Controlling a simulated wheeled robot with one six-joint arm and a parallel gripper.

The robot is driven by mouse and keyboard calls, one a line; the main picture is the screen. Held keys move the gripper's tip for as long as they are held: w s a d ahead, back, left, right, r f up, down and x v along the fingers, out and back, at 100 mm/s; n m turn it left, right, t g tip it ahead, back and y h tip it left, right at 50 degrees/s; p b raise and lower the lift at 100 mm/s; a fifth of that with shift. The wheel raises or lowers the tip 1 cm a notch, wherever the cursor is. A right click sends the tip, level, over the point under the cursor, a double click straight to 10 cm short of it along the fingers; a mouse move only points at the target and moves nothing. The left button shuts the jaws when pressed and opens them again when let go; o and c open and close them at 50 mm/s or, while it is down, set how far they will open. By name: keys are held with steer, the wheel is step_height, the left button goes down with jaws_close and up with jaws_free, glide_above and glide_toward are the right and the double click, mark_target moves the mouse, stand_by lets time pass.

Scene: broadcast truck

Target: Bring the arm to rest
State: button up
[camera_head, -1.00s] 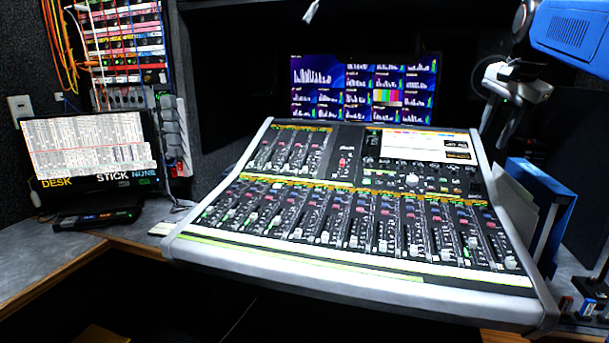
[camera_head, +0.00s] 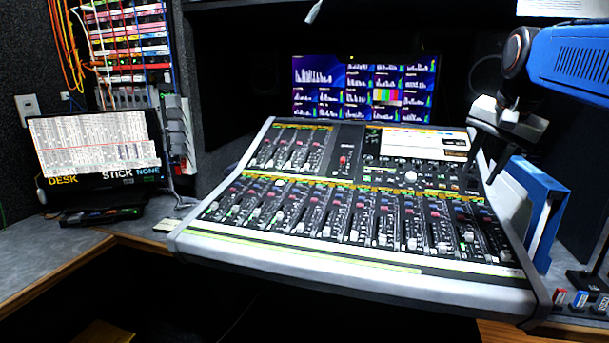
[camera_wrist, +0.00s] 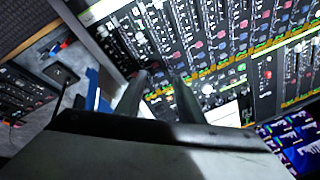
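My gripper (camera_head: 484,170) hangs from my blue arm at the upper right, low over the right edge of the mixing console (camera_head: 350,278). In the wrist view, its two dark fingers (camera_wrist: 162,80) stand apart with nothing between them, so it is open. The console's knobs and faders fill the upper part of that view. I cannot tell whether the fingertips touch the console.
Blue and white folders (camera_head: 545,195) stand close to my gripper, right of the console. A lit multi-screen monitor (camera_head: 340,90) stands behind it. At left are a labelled monitor (camera_head: 92,145) and a patch rack (camera_head: 128,48). Clear desk (camera_head: 30,265) lies front left.

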steer(key=s+a+f+n, duration=0.1)
steer(key=s+a+f, duration=0.1)
steer(key=s+f, duration=0.2)
steer(key=s+a+f+n, duration=0.2)
steer(key=s+a+f, duration=0.1)
steer(key=s+f, duration=0.2)
steer(key=s+a+f+n, duration=0.2)
steer(key=s+f, duration=0.2)
steer(key=shift+s+a+f, duration=0.2)
steer(key=shift+s, duration=0.05)
steer(key=s+a+f+n, duration=0.3)
steer(key=s+f+n, duration=0.1)
steer(key=s+f, duration=0.6)
step_height(320, 180, down, 4)
steer(key=shift+s+r+n+y, duration=0.25)
steer(key=shift+s+n+y, duration=0.05)
steer(key=shift+n, duration=0.1)
steer(key=shift+d, duration=0.15)
